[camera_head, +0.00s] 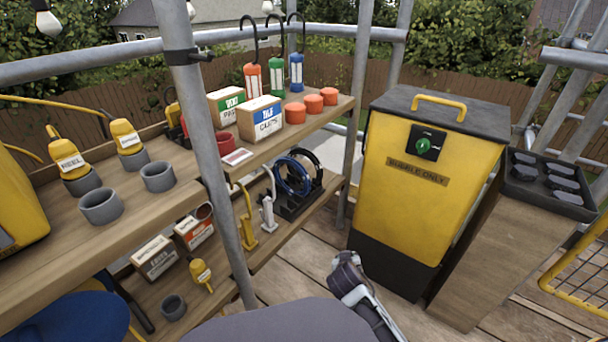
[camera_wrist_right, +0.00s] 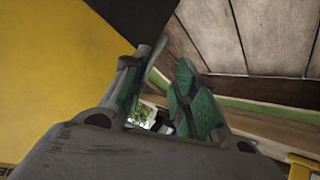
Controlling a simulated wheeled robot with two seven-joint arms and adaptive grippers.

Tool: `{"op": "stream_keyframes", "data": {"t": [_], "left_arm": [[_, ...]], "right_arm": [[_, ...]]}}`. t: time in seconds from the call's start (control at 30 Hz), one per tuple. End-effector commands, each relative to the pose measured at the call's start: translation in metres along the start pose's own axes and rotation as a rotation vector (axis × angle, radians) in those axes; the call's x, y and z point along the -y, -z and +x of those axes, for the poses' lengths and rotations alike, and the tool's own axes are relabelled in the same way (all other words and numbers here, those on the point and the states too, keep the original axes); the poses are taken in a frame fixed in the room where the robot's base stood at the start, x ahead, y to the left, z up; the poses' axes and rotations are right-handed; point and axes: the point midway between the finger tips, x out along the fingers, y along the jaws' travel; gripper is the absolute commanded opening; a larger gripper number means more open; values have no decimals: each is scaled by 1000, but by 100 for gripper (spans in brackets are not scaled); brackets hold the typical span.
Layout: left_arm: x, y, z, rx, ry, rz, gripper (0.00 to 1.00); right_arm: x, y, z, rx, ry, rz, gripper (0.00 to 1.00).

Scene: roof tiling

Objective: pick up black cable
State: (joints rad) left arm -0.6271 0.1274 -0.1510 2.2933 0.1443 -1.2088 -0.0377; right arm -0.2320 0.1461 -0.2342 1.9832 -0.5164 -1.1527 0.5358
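A black cable (camera_head: 314,162) hangs in a coil on a dark stand (camera_head: 300,200) on the middle wooden shelf, just right of a blue cable coil (camera_head: 291,175). The blue coil partly overlaps it. In the right wrist view, my right gripper (camera_wrist_right: 158,72) shows two fingers with green pads, standing apart with nothing between them. In the head view, part of my right arm (camera_head: 360,290) shows at the bottom centre, below and right of the cable and apart from it. The black cable cannot be made out in the right wrist view. My left gripper is not in view.
A yellow bin (camera_head: 415,195) with a black lid stands right of the shelves. A scaffold pole (camera_head: 205,150) rises in front of the shelves, left of the cables. Yellow (camera_head: 246,220) and white (camera_head: 268,212) tools stand left of the stand. The upper shelf (camera_head: 330,118) overhangs the cables.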

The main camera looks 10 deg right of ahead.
Motion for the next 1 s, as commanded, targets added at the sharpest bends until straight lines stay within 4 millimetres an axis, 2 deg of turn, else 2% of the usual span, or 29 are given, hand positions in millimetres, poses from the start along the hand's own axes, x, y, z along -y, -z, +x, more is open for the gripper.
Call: {"op": "stream_keyframes", "data": {"t": [0.1,0.3,0.7,0.9,1.0], "left_arm": [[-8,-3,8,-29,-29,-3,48],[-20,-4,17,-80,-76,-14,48],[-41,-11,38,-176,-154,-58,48],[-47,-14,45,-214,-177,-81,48],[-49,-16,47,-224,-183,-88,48]], "right_arm": [[2,32,17,-109,-45,37,28],[10,86,37,-291,-88,80,28],[41,189,60,-631,-64,77,28],[59,224,66,-742,-19,45,28],[64,232,68,-768,-3,33,28]]}}
